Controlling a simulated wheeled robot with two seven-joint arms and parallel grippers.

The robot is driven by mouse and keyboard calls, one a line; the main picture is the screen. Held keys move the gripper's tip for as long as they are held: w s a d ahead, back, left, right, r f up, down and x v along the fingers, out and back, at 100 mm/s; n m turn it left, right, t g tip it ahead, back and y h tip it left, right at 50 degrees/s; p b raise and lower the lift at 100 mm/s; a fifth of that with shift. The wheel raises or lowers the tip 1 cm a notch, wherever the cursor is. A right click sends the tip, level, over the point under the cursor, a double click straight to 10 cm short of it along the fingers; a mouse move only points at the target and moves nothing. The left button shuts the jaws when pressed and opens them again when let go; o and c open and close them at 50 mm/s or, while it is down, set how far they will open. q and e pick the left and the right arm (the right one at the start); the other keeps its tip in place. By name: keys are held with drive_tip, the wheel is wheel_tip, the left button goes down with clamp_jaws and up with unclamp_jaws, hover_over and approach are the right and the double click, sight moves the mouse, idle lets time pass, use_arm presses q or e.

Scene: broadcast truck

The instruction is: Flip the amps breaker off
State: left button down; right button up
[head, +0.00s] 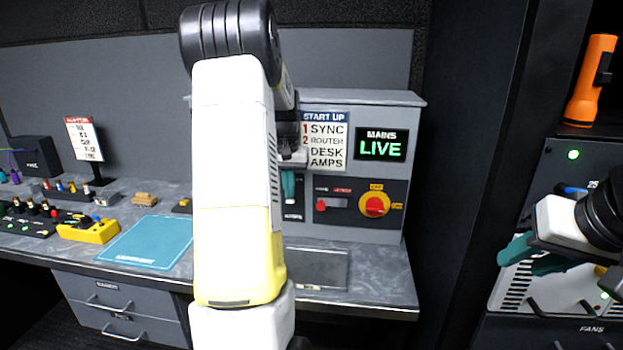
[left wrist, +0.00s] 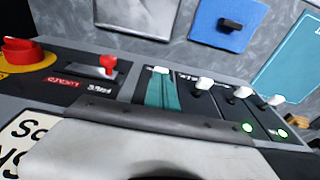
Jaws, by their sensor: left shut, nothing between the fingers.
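A row of breakers with white-tipped levers shows in the left wrist view. The breaker at the row's left end (left wrist: 160,70) has its white tip just beyond my left gripper. Its label is too small to read, so I cannot tell for sure that it is the amps one. My left gripper (left wrist: 161,92) has its teal fingers shut and empty, close to that lever; touching or not, I cannot tell. In the head view my left gripper (head: 288,184) is at the panel, mostly behind my arm. My right gripper (head: 532,256) is open and empty at the right.
Beside the breakers are a red-tipped lever (left wrist: 107,65) and a red rotary knob (head: 375,205). A MAINS LIVE sign (head: 381,145) glows green above. Two green lamps (left wrist: 247,127) are lit in the row. A teal mat (head: 147,243) lies on the desk.

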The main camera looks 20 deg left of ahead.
use_arm(q)
drive_tip(key=shift+f, duration=0.2)
drive_tip(key=shift+s+d+f+t, duration=0.1)
drive_tip(key=shift+s+f+t, duration=0.1)
drive_tip(key=shift+t, duration=0.4)
drive_tip(key=shift+s+d+f+t+y, duration=0.1)
drive_tip(key=shift+s+f+t+y, duration=0.3)
drive_tip(key=shift+t, duration=0.3)
drive_tip(key=shift+s+f, duration=0.25)
drive_tip(key=shift+f, duration=0.15)
drive_tip(key=shift+r, duration=0.15)
drive_tip(key=shift+r, duration=0.65)
drive_tip(key=shift+r, duration=0.1)
